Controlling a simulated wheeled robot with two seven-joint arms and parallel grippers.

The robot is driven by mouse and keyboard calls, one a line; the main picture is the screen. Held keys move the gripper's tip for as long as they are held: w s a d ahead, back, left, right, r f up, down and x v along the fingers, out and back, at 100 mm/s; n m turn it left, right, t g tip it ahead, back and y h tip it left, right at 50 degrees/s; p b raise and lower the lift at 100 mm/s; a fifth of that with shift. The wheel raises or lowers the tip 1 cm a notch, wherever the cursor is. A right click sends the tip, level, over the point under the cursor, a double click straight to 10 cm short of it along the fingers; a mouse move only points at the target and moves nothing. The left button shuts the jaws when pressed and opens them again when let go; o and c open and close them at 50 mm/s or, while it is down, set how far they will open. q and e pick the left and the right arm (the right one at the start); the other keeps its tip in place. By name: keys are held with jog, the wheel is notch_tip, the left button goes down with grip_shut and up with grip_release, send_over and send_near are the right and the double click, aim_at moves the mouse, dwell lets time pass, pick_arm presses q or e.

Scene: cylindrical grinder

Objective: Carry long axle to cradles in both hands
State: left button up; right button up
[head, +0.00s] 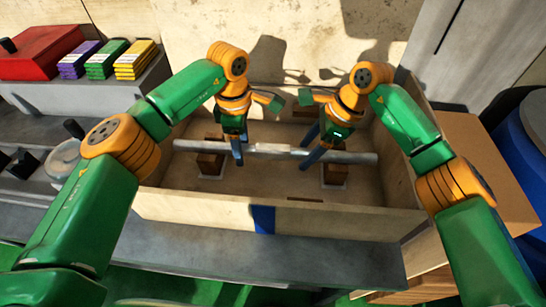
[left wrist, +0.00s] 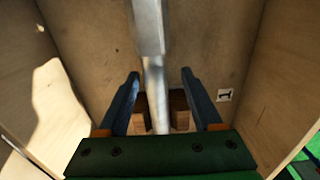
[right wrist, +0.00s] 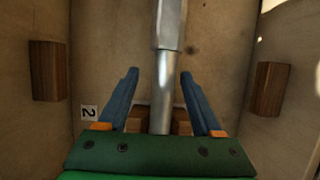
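The long axle (head: 272,149) is a grey metal bar with a thicker middle section. It lies level inside a pale wooden box (head: 290,217), across a left brown cradle (head: 209,165) and a right brown cradle (head: 334,174). My left gripper (head: 238,150) is over the axle left of its middle; my right gripper (head: 313,147) is over it right of its middle. In the left wrist view the axle (left wrist: 150,35) runs between open blue fingers with gaps either side. The right wrist view shows the same around the axle (right wrist: 165,85). Contact below is hidden.
The box walls stand close around both grippers. Brown blocks (right wrist: 47,70) sit at the box sides. A red box (head: 38,52) and purple, green and yellow stacks (head: 135,60) are on a ledge at left. A cardboard box (head: 480,160) and blue drum (head: 530,150) stand at right.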

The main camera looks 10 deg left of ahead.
jog(key=shift+w+d+r, duration=0.1)
jog(key=shift+d+r, duration=0.1)
jog(key=shift+r, duration=0.2)
pick_arm(q)
notch_tip(320, 180, up, 12)
pick_arm(e)
jog(key=v, duration=1.1)
jog(key=shift+r, duration=0.1)
